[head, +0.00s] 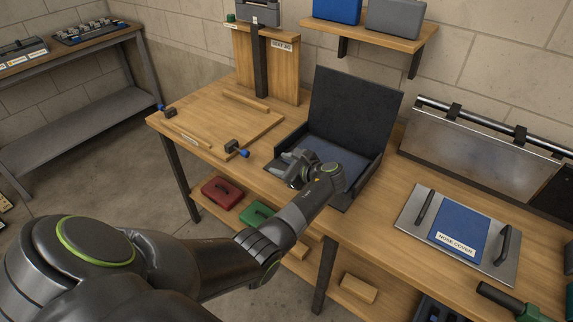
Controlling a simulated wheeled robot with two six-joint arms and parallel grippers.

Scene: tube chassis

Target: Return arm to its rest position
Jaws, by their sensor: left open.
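My left arm comes in from the lower left and reaches over the workbench (395,228). My left gripper (286,164) is at its end, at the front left of a dark open case (357,105) with a blue inner surface (333,152). The gripper is open. Its fingers are small and partly hidden by the wrist, and I see nothing held between them. I cannot tell whether it touches the case. My right gripper is not in view.
A silver plate (416,204) with two black handles and a "NOSE COVER" label lies to the right. A wooden board with clamps (232,146) is at the left. Red (222,192) and green (257,214) boxes sit on the lower shelf. Open floor lies left of the bench.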

